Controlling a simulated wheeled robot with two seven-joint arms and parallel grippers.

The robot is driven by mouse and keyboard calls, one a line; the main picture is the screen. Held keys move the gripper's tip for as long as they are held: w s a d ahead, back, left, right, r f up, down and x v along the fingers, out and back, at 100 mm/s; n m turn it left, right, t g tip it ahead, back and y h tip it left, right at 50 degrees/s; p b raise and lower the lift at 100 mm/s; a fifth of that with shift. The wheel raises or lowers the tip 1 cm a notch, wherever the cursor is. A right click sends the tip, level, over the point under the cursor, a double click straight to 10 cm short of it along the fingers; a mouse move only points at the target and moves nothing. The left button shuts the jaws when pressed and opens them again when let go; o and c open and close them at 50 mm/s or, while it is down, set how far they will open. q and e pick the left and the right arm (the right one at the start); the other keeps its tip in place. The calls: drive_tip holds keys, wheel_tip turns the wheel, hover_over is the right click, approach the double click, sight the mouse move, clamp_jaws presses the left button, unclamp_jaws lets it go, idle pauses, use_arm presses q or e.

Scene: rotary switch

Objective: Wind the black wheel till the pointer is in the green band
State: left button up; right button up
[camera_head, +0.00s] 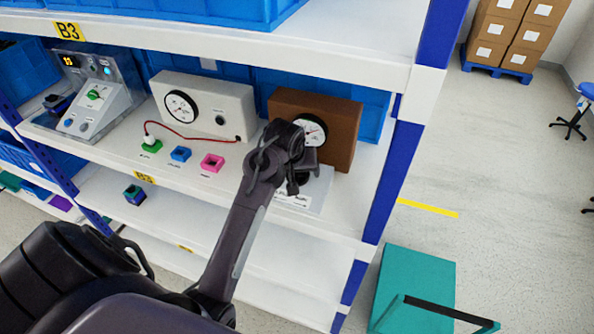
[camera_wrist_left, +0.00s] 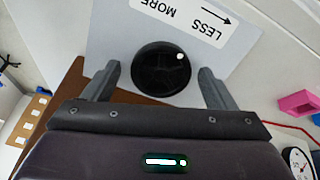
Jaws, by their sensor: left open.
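The black wheel (camera_wrist_left: 160,68) is round with a white dot near its rim. It sits on a grey panel (camera_wrist_left: 100,35) with a LESS/MORE arrow label (camera_wrist_left: 180,20). My left gripper (camera_wrist_left: 157,75) is open, with one finger on each side of the wheel; I cannot tell whether they touch it. In the head view my left gripper (camera_head: 292,180) is over the panel (camera_head: 322,190) and mostly hides the wheel. The round white dial (camera_head: 313,127) on the brown box (camera_head: 342,120) is partly covered by my arm. Its pointer and green band cannot be read. My right gripper is not in view.
On the same shelf stand a white box with a gauge (camera_head: 180,106), a grey control console (camera_head: 95,97), and green (camera_head: 151,146), blue (camera_head: 181,154) and pink (camera_head: 212,162) sockets with a red cable. A blue-white post (camera_head: 396,150) bounds the right side.

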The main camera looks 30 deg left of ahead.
use_arm(q)
drive_tip(key=shift+s+r, duration=0.1)
drive_tip(key=c, duration=1)
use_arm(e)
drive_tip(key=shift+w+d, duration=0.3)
use_arm(q)
drive_tip(key=shift+m, duration=0.3)
drive_tip(key=m, duration=0.4)
drive_tip(key=shift+m, duration=0.4)
drive_tip(key=m, duration=0.4)
drive_tip(key=shift+m, duration=0.3)
drive_tip(key=m, duration=0.5)
drive_tip(key=shift+m, duration=2)
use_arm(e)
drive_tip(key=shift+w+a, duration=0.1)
